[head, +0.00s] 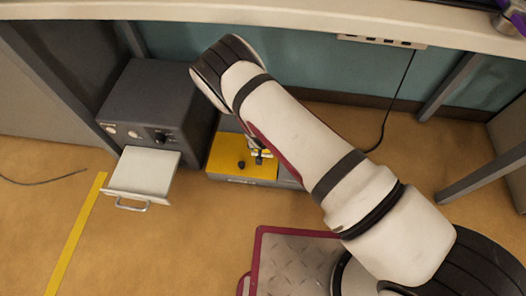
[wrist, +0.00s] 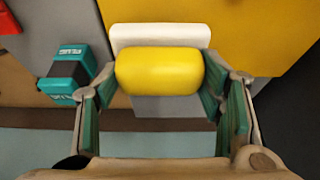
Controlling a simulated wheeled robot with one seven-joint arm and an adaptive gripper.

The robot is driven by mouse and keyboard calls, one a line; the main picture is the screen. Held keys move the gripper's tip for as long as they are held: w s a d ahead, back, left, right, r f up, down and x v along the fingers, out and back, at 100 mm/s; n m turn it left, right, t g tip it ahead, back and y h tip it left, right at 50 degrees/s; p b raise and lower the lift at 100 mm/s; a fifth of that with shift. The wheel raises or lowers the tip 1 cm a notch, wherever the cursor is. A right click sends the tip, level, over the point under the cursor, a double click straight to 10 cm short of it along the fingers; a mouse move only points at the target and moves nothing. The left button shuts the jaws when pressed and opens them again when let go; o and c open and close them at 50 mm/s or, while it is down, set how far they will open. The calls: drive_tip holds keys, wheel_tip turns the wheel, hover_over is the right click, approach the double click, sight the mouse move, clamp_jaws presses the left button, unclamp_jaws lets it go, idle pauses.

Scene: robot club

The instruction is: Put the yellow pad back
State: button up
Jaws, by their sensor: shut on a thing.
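In the wrist view my gripper (wrist: 160,82) is shut on the yellow pad (wrist: 160,70), a smooth rounded block held between the two green-lined fingers. A white flat piece (wrist: 160,32) shows directly behind the pad; I cannot tell whether they touch. In the head view my gripper (head: 258,152) is low over a grey box with a yellow top (head: 225,158) on the floor. My arm covers the box's right part, and the pad cannot be made out there.
A dark grey cabinet (head: 150,95) with an open white drawer (head: 147,172) stands left of the box. A teal and black object (wrist: 68,72) lies left of my gripper, with a red piece (wrist: 8,20) beyond. Floor (head: 180,250) in front is clear.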

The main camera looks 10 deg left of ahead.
drive_tip(key=shift+f+b, duration=1.05)
drive_tip(key=shift+f, duration=0.65)
drive_tip(key=shift+f, duration=0.2)
drive_tip(key=o, duration=1.2)
drive_tip(key=shift+o, duration=0.2)
drive_tip(key=p+v, duration=0.5)
drive_tip(key=v, duration=0.7)
drive_tip(key=shift+r, duration=0.2)
